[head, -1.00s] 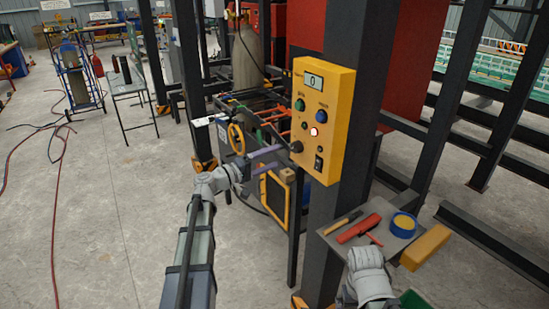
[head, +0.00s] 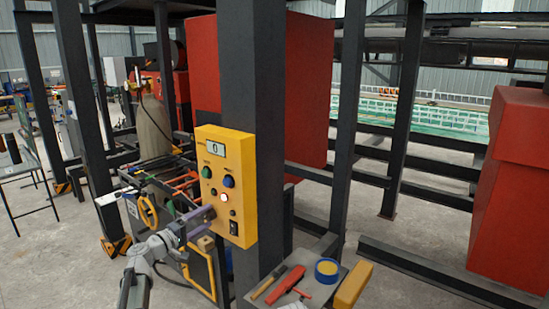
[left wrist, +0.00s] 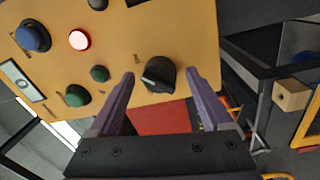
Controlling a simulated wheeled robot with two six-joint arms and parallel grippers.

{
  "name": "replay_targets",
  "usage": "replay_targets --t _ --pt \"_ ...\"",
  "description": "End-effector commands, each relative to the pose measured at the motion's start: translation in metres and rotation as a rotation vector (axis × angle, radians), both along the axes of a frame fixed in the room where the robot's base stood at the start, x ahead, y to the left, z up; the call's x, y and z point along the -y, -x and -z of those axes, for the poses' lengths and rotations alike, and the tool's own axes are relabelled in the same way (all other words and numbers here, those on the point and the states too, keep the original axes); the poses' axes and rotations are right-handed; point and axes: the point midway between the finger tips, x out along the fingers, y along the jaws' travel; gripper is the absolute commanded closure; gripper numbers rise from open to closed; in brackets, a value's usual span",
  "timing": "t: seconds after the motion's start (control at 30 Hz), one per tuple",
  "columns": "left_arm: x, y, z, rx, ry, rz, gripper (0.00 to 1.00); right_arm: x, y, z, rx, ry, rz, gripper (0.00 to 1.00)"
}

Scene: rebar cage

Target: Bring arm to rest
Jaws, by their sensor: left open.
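My left gripper (head: 206,218) is open, with its purple fingers pointing at the yellow control box (head: 245,190). In the left wrist view its fingertips (left wrist: 160,75) stand apart on either side of a black rotary knob (left wrist: 158,74). Whether they touch the knob or the box, I cannot tell. The box has a small display (head: 215,150), a green button (head: 206,172), a blue button (head: 228,181) and a lit button (head: 224,197).
The box is on a dark steel post (head: 265,70). A small shelf (head: 318,293) at its foot holds a hammer, a red tool and a blue-and-yellow roll (head: 327,268). A yellow block (head: 352,286) is beside it. A rack (head: 165,180) stands behind my left arm.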

Motion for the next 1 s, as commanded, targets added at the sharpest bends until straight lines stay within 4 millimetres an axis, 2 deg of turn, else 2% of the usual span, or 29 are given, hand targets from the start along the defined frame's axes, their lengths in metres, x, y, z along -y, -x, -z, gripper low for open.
replay_targets --t 0.43,0.57,0.87,0.9,1.0 --pt "-0.003 0.004 0.001 0.005 -0.006 -0.001 0.17 0.000 0.000 0.001 0.000 0.000 0.000 0.00" --pt "-0.014 0.018 0.002 0.005 -0.006 -0.004 0.17 0.000 0.000 0.002 0.000 0.000 0.000 0.00" --pt "-0.048 0.064 0.006 0.004 -0.007 -0.003 0.17 0.000 0.000 0.006 0.000 0.000 0.000 0.00" --pt "-0.048 0.062 0.006 0.004 -0.007 0.000 0.17 0.000 0.000 0.005 0.000 0.000 0.000 0.00" --pt "-0.033 0.041 0.003 0.004 -0.006 0.004 0.17 0.000 0.000 0.003 0.000 0.000 0.000 0.00"
